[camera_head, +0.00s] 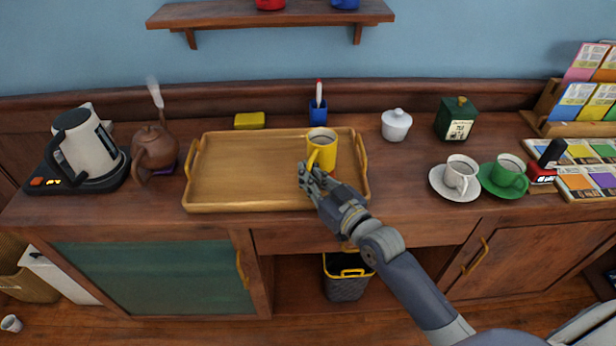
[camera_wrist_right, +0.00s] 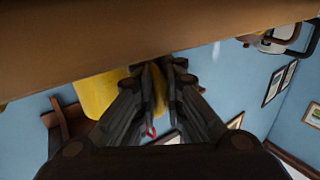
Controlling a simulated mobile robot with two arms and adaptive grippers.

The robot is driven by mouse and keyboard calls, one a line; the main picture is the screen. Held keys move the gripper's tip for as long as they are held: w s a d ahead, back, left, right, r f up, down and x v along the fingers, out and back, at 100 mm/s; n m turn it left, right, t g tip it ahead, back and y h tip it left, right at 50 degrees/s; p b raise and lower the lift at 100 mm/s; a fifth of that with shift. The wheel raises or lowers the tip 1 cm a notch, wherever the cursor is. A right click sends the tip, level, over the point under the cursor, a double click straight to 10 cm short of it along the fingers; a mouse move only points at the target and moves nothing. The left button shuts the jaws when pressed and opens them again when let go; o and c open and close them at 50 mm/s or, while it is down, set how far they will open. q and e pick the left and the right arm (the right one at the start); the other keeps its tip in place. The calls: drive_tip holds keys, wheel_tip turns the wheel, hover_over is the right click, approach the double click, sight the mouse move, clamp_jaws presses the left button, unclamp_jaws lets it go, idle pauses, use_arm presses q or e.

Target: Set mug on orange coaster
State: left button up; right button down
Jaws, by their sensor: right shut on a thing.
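The yellow mug (camera_head: 323,146) is upright at the right part of the wooden tray (camera_head: 240,172). I cannot tell whether it touches the tray floor. My right gripper (camera_head: 309,172) reaches in from the lower right and is shut on the mug's handle, at the mug's near side. In the right wrist view, the mug (camera_wrist_right: 98,93) shows beside and behind the fingers (camera_wrist_right: 163,68), partly hidden by them. I see no orange coaster in either view. My left gripper is not in view.
A brown teapot (camera_head: 153,148) on a purple coaster and a kettle (camera_head: 84,146) stand left of the tray. A white cup (camera_head: 460,176) and a green cup (camera_head: 507,176) stand on saucers to the right. The counter between tray and white saucer is clear.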

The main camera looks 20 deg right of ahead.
drive_tip(key=shift+f, duration=0.4)
drive_tip(key=shift+f, duration=0.1)
drive_tip(key=c, duration=1.7)
unclamp_jaws()
drive_tip(key=b+v, duration=0.1)
drive_tip(key=v, duration=1.1)
